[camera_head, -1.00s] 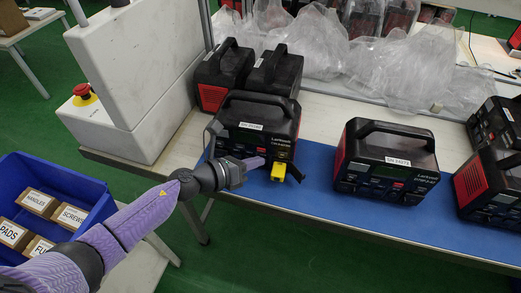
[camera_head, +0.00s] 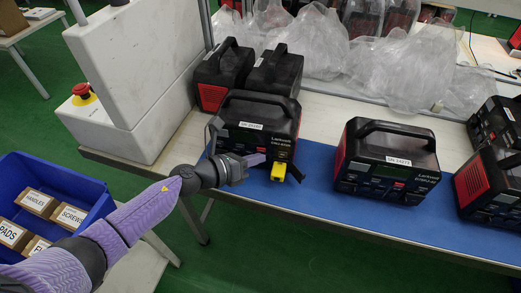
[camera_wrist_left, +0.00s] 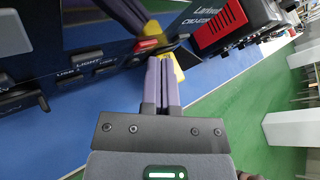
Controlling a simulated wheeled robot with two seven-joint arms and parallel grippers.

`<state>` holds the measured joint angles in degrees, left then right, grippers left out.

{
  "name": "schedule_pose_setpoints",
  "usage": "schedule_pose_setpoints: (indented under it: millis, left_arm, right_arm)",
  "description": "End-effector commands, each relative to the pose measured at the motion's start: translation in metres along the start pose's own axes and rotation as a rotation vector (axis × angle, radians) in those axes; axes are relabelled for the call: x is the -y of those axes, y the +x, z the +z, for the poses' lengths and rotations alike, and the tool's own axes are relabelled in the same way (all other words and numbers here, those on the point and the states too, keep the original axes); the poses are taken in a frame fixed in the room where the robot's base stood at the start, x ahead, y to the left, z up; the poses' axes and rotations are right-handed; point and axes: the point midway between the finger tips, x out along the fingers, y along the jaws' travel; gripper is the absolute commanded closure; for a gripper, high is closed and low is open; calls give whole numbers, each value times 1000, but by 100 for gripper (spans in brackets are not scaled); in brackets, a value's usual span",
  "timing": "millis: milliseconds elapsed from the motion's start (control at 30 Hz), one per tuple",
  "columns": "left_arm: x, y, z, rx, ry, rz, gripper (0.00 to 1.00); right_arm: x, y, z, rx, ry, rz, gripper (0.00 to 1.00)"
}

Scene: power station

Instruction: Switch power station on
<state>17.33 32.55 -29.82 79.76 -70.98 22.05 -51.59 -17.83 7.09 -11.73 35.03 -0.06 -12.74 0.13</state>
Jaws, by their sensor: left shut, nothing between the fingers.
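The power station (camera_head: 254,122), a black box with a top handle and a label, stands on the blue mat with a yellow plug (camera_head: 279,172) at its lower front. My left gripper (camera_head: 262,158) is shut and empty, with its fingertips close to the lower front panel beside the plug. In the left wrist view the shut purple fingers (camera_wrist_left: 162,62) point at the panel close to a red switch (camera_wrist_left: 145,46); I cannot tell whether they touch it. Buttons marked LIGHT (camera_wrist_left: 88,57) and USB are to the left. The yellow plug (camera_wrist_left: 174,68) is partly hidden behind the fingers. My right gripper is not in view.
A second power station (camera_head: 387,162) stands to the right on the blue mat (camera_head: 315,190), with others further right. Two dark units (camera_head: 272,70) stand behind. Clear plastic bags (camera_head: 400,65) lie at the back. A blue bin (camera_head: 75,175) is at the left.

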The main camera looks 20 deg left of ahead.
Motion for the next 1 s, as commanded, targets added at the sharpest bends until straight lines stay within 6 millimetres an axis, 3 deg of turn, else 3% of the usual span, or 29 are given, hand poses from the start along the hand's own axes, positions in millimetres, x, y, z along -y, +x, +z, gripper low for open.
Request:
schedule_pose_setpoints:
  millis: [1000]
  left_arm:
    - [0,0,2,0,0,0,100]
  right_arm:
    - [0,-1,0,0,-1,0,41]
